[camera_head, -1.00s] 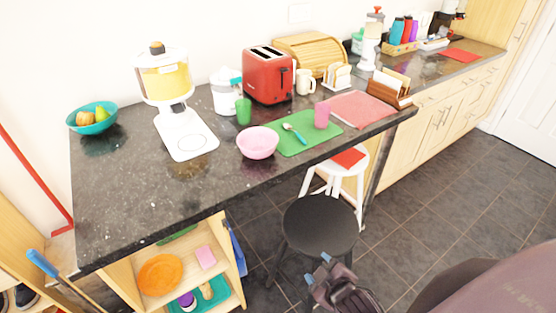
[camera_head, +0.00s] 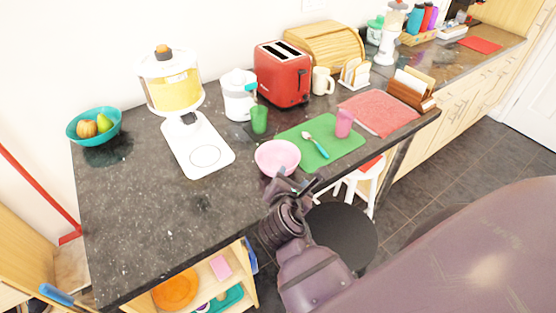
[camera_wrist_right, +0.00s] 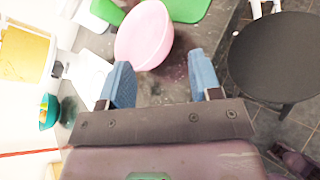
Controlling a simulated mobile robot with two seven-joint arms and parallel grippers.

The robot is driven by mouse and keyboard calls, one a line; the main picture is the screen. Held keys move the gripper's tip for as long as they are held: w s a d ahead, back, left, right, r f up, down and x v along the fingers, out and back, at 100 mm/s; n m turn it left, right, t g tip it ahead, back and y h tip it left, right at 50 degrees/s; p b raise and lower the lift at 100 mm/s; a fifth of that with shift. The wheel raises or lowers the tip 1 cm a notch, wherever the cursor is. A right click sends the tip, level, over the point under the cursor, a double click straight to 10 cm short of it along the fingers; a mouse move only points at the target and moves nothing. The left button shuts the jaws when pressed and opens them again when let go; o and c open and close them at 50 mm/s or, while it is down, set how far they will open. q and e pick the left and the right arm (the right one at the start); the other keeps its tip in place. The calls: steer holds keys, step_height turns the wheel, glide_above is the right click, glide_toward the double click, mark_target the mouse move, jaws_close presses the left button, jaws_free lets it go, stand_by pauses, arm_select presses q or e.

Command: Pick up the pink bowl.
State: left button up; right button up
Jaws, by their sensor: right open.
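The pink bowl (camera_head: 278,157) stands upright on the dark counter (camera_head: 140,220), at the left end of the green mat (camera_head: 340,152). My right gripper (camera_head: 293,184) is at the counter's front edge, just in front of the bowl, and partly covers its near side. In the right wrist view the bowl (camera_wrist_right: 145,36) lies ahead of the blue fingertips (camera_wrist_right: 161,66), which are spread with nothing between them. Whether a finger touches the bowl I cannot tell. My left gripper is not in view.
A spoon (camera_head: 316,145) and a pink cup (camera_head: 344,123) are on the mat. A green cup (camera_head: 259,120) and a white juice dispenser (camera_head: 190,120) stand behind and left of the bowl. A black stool (camera_head: 345,235) is below the counter. The counter's front left is clear.

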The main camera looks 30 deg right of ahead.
mark_target(296, 163)
steer(key=x, duration=0.4)
steer(key=shift+w+d+f, duration=0.1)
steer(key=shift+w+d, duration=0.05)
steer(key=shift+w, duration=0.15)
steer(key=shift+f+x, duration=0.15)
steer(key=shift+x, duration=1.15)
steer(key=shift+f+x, duration=0.15)
steer(key=shift+x, duration=1.15)
steer(key=shift+s, duration=0.15)
steer(key=shift+c, duration=0.3)
jaws_close()
